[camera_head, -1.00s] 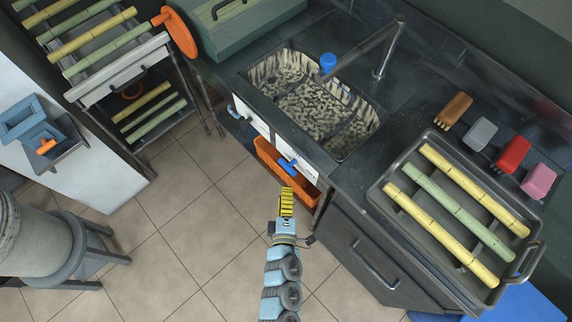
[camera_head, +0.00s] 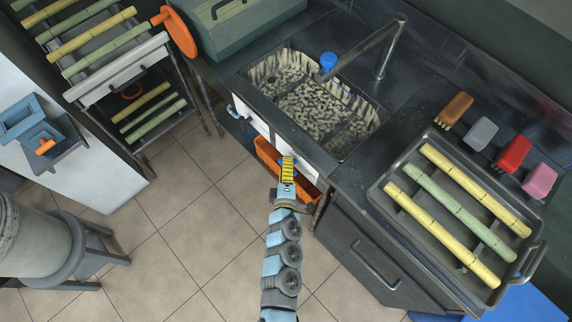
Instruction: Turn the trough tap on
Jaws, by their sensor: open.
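The trough (camera_head: 372,120) is a speckled basin set in the dark counter. Another blue handle, lower on that front, is now hidden behind my gripper. My gripper (camera_head: 288,162), with yellow-and-black fingers, is open and right in front of that hidden handle. I cannot tell whether it touches it.
An orange bin (camera_head: 268,157) sits under the trough front, close to my gripper. A dark tray (camera_head: 392,216) of cane sticks lies on the counter at right, beside several coloured blocks (camera_head: 513,154).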

